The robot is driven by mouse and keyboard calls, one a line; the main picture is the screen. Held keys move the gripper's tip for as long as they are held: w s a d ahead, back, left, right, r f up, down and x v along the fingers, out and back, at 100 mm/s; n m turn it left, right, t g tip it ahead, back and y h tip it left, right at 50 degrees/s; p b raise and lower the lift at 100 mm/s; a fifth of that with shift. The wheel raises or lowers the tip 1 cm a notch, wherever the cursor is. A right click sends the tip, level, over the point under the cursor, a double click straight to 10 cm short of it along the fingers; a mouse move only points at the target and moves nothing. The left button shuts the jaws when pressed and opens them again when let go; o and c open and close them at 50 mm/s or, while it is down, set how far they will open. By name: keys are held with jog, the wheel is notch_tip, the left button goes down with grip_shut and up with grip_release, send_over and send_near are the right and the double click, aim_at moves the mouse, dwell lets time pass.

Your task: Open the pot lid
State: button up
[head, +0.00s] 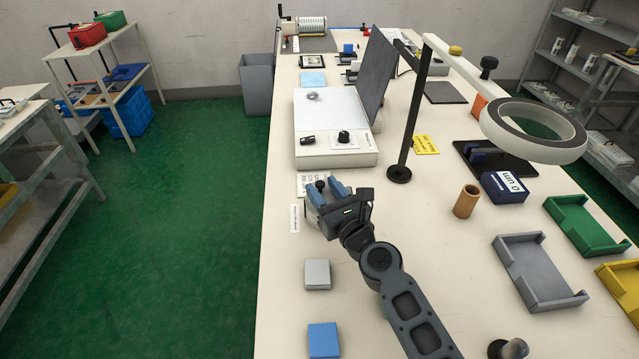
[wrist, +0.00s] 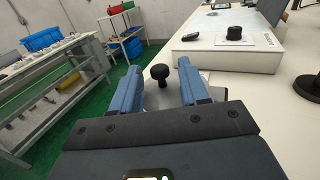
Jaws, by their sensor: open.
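The pot lid shows mainly by its round black knob (wrist: 160,73), which stands upright on a short stem between my blue fingers in the wrist view. The knob also shows in the head view (head: 320,186), by the fingertips. The pale grey lid surface (wrist: 160,98) under the knob is mostly hidden by my gripper. My gripper (head: 327,191) is open, with one finger to each side of the knob as the wrist view shows it (wrist: 157,70). I see gaps between knob and fingers. The pot body is largely hidden behind the gripper.
A white box with a dark knob (head: 344,137) and a raised dark lid stands behind. A lamp post (head: 400,174) rises to the right. A grey block (head: 317,273) and a blue block (head: 324,340) lie nearer. The bench's left edge is close.

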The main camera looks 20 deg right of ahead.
jog(key=shift+w+a, duration=0.1)
jog(key=shift+w, duration=1)
jog(key=shift+c, duration=0.4)
grip_shut()
